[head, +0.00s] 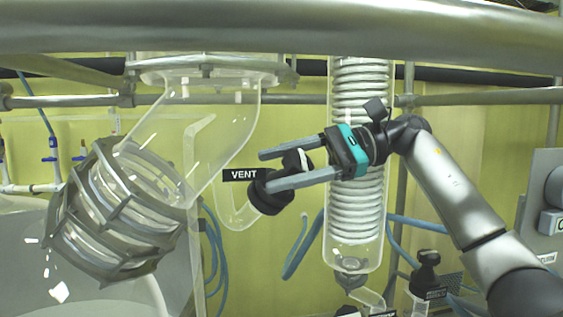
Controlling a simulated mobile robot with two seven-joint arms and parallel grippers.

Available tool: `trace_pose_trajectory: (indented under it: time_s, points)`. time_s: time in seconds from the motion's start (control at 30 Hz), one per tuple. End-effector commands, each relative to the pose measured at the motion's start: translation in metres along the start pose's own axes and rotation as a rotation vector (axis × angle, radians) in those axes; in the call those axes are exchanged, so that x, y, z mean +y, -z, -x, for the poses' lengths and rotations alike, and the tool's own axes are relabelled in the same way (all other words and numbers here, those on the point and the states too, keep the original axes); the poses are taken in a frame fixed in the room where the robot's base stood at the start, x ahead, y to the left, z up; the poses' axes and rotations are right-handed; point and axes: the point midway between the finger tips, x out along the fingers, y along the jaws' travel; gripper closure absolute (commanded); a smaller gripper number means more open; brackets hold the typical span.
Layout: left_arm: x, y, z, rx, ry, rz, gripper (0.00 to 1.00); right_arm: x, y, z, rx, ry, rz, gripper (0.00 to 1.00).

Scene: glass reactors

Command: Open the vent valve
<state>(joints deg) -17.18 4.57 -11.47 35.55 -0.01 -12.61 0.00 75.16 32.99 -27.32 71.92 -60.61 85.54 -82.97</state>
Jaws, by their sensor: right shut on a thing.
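The vent valve (268,203) is a black fitting on a clear glass side tube, beside a black label reading VENT (241,175). My right gripper (266,170) comes in from the right with its two grey fingers pointing left. The fingers are around the valve's black and white upper part, and the gripper is shut on it. The lower finger hides some of the valve's body. My left gripper is not in view.
A glass vessel in a grey cage (110,220) stands at left, joined to a wide glass neck (212,120). A coiled glass condenser (355,225) stands behind my right gripper. A thick metal bar (250,28) crosses the top. Blue hoses (300,245) hang behind.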

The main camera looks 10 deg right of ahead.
Motion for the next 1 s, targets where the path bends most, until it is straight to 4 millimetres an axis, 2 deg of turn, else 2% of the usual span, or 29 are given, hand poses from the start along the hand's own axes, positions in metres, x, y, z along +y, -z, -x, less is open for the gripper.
trace_pose_trajectory:
  time_s: [0.33,0.37,0.6,1.0]
  points:
    - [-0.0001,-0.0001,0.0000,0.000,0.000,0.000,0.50,-0.0005,0.0000,0.0000,0.002,0.001,0.005,0.94]
    - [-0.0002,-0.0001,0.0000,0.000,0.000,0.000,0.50,-0.0005,0.0001,0.0000,0.002,0.001,0.005,0.35]
    - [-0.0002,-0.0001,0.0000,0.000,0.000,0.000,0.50,-0.0002,0.0002,-0.0001,0.002,0.000,0.002,0.08]
    - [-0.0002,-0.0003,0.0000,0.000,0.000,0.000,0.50,0.0001,0.0004,-0.0001,0.001,0.000,0.001,0.08]
